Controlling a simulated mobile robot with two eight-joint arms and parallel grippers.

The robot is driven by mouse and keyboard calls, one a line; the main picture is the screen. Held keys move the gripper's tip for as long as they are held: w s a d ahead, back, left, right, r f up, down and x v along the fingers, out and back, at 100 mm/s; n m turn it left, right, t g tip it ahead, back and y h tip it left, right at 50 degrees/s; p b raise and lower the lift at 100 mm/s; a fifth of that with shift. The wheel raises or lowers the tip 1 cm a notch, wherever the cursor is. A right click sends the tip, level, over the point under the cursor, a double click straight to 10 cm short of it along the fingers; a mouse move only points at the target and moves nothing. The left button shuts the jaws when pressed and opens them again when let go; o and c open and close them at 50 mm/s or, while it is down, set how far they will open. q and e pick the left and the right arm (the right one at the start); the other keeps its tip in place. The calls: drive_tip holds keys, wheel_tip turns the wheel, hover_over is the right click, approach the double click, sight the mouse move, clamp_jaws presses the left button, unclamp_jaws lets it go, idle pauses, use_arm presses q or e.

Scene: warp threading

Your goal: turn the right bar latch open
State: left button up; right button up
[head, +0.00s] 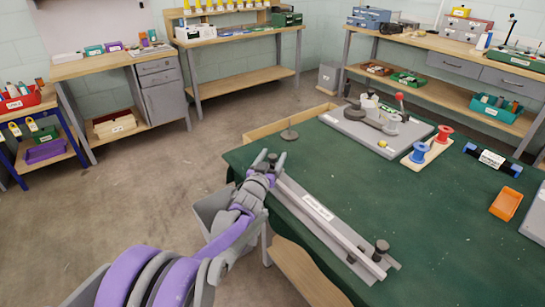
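A long grey bar (335,222) with a white label lies along the near left edge of the green-topped table (460,250). At its right end, the right bar latch shows as a dark round knob (381,246) on a small grey plate. No gripper is near that end. My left gripper (270,160) is at the far left end of the bar. Its fingers hide that end and whatever latch is there. I cannot tell whether it is open or shut, or whether it touches anything. My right gripper is not in view.
A grey board (350,130) with round posts and a red-tipped lever stands at the back of the table. Beside it is a holder with blue (419,152) and red spools. The green surface right of the bar is clear.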

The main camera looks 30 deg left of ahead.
use_arm(q)
drive_tip(key=p+v, duration=0.1)
drive_tip(key=v, duration=1)
idle(0.5)
